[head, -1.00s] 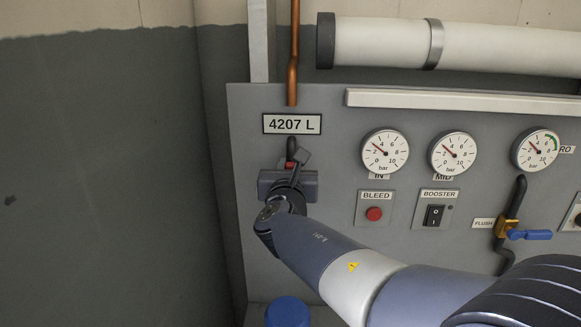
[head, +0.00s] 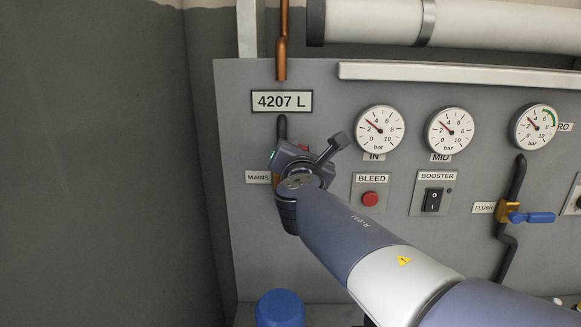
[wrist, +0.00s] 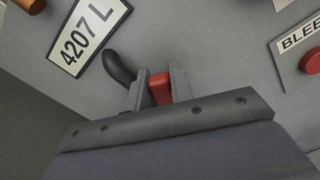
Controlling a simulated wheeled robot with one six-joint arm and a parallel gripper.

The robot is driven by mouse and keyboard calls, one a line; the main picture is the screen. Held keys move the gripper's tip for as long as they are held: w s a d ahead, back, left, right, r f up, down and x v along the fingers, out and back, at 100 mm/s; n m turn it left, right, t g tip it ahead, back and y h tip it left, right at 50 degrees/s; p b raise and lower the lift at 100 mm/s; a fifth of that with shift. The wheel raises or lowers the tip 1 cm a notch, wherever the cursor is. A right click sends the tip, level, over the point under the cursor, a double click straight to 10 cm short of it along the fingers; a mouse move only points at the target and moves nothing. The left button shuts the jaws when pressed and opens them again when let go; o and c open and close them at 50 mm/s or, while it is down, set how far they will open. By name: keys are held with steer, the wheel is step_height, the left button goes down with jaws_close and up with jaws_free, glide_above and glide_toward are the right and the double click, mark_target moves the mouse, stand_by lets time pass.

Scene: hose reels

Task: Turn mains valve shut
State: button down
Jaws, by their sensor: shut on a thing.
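The mains valve sits left on the grey panel, below the 4207 L plate, beside its MAINS label (head: 258,177). A bit of its brass body (head: 277,180) shows; my gripper and wrist hide most of the rest. My gripper (head: 310,153) is at the valve, tilted in the head view. In the wrist view, my gripper (wrist: 159,86) has its two grey fingers on either side of the red valve handle (wrist: 160,90) and is shut on it. The handle's exact angle is hard to tell.
Right of the valve are the red BLEED button (head: 370,199), the BOOSTER switch (head: 433,200), several gauges and the blue-handled FLUSH valve (head: 532,217). A dark pipe (wrist: 118,66) rises from the mains valve. A blue round object (head: 282,308) stands below.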

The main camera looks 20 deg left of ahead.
steer(key=w+d+f+m+b, duration=0.1)
steer(key=d+f+m+b, duration=0.4)
steer(key=f+m+b, duration=0.3)
steer(key=m+b, duration=0.4)
steer(key=b, duration=0.5)
steer(key=shift+w+d+f+m, duration=0.15)
steer(key=shift+f+m, duration=0.25)
steer(key=c, duration=1.2)
jaws_free()
steer(key=shift+c, duration=0.2)
steer(key=b+v, duration=0.1)
steer(key=v, duration=1)
steer(key=shift+w, duration=0.15)
